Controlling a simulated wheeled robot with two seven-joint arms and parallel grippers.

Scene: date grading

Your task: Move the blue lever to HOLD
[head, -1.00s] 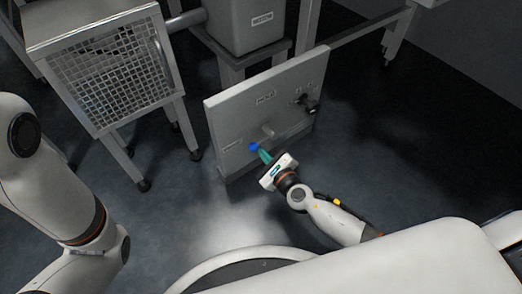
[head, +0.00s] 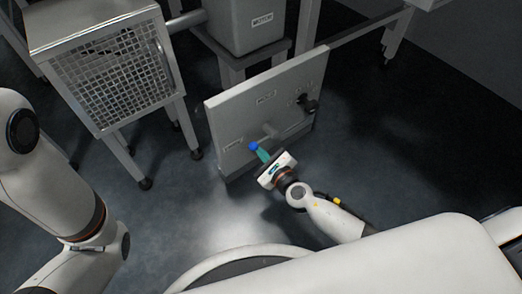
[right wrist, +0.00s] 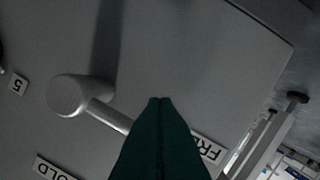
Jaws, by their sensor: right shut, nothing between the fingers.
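The blue lever's knob (head: 253,145) shows at the lower part of the grey panel (head: 225,108) in the head view. My right gripper (head: 261,154) is shut and empty, its green fingertips right beside the knob; I cannot tell if they touch. In the right wrist view, the shut fingers (right wrist: 161,105) cover the end of a grey rod (right wrist: 108,116) that runs from a round grey hub (right wrist: 66,95). A label partly reading "OLD" (right wrist: 58,169) and one starting "FR" (right wrist: 207,148) show near it. The knob is hidden there. My left gripper is not in view.
A black knob (head: 310,105) sits at the panel's right side. A mesh-sided metal cabinet (head: 115,85) stands at the left and a grey box (head: 245,25) behind the panel.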

